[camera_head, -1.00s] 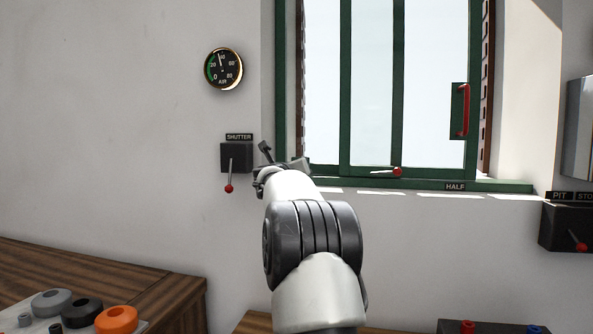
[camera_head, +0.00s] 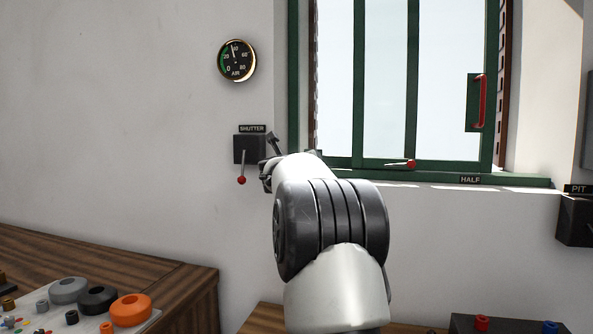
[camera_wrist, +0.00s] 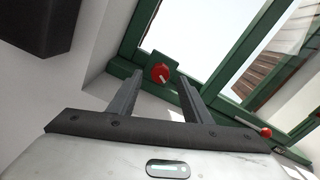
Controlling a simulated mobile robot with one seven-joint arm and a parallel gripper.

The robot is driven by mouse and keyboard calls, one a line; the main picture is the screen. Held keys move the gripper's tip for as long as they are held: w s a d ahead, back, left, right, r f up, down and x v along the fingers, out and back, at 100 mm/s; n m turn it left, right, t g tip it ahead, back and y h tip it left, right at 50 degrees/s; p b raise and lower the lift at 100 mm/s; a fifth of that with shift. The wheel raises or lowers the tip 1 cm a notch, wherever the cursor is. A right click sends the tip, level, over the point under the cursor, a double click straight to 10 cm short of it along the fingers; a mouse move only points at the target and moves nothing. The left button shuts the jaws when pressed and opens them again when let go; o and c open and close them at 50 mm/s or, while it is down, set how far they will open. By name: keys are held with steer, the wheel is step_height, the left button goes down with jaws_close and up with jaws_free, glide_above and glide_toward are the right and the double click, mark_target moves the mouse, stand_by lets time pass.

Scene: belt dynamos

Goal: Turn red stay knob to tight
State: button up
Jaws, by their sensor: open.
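In the wrist view a round red knob (camera_wrist: 160,72) with a pale bar across its face sits on a small green plate at the lower corner of the green window frame (camera_wrist: 130,68). My gripper (camera_wrist: 160,84) is open, and its two fingers point toward this knob, one on either side of it in the picture. Nothing shows between the fingers but the knob beyond; I cannot tell whether they touch it. In the head view my gripper (camera_head: 272,158) is at the window's lower left corner, mostly behind my arm, and this knob is hidden. No tight marking is readable.
A red-tipped lever (camera_head: 410,164) lies along the window's lower rail near a HALF label. The SHUTTER box (camera_head: 247,150) with its red-tipped lever is close left of my gripper. An AIR gauge (camera_head: 237,60) hangs above. Wooden counters (camera_head: 190,285) stand below.

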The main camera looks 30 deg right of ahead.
steer(key=v, duration=1.3)
steer(key=shift+s+a+b, duration=0.2)
steer(key=shift+s+b, duration=0.05)
steer(key=shift+b, duration=0.15)
